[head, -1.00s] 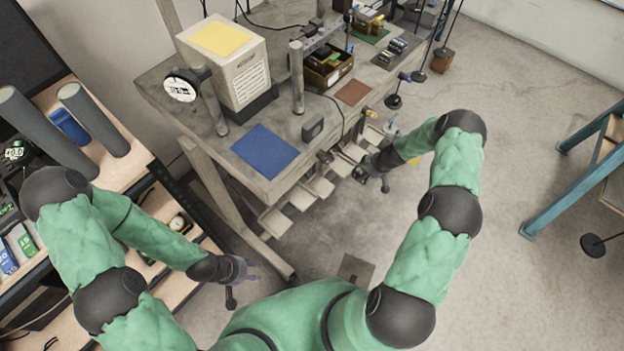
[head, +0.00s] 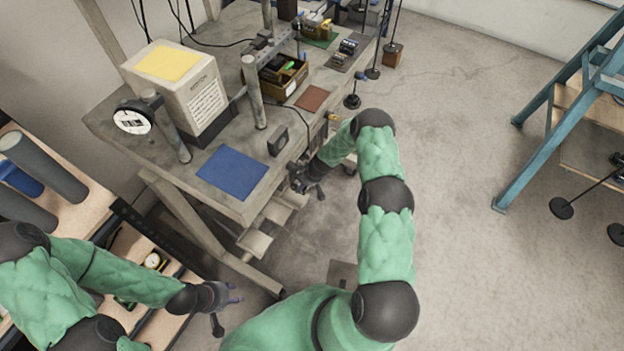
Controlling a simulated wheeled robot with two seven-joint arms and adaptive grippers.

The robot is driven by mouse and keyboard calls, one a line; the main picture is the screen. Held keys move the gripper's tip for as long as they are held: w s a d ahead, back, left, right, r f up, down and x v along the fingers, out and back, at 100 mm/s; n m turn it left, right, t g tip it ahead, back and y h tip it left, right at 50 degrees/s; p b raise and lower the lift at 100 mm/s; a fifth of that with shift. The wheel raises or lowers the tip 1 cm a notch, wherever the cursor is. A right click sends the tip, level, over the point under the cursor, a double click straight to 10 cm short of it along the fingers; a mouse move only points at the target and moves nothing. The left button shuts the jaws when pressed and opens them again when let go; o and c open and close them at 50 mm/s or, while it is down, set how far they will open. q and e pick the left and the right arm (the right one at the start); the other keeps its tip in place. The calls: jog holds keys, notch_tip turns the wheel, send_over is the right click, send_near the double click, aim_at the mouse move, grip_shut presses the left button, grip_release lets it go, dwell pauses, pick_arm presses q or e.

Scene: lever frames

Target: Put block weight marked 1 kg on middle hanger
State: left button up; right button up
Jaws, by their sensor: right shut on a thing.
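Several thin rods with dark weights hang past the table's far right edge. The nearest rod bears a dark disc weight (head: 352,101), another dark weight (head: 373,73) hangs behind it, and a brown block (head: 393,54) is farther back. I cannot tell which rod is the middle hanger. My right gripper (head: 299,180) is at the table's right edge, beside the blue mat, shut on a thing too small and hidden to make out. No 1 kg marking is readable. My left gripper (head: 232,294) looks open and empty, low at the left, away from the table.
The table (head: 110,118) holds a blue mat (head: 231,172), a small dark block (head: 278,141), a big box (head: 185,95), a wooden bin (head: 285,77) and upright posts. Pale trays (head: 254,243) stick out below its edge. A blue frame (head: 530,160) stands right; floor between is clear.

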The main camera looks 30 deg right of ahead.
aim_at(297, 186)
jog(key=shift+w+a+f, duration=0.4)
jog(key=shift+a+f, duration=0.15)
jog(key=shift+f, duration=0.15)
jog(key=shift+w+a+f, duration=0.35)
jog(key=shift+a+f, duration=0.15)
jog(key=shift+f, duration=0.15)
jog(key=shift+f+b, duration=0.8)
jog(key=shift+f, duration=0.8)
jog(key=shift+f, duration=0.15)
jog(key=o, duration=1.4)
jog(key=shift+s+a, duration=0.1)
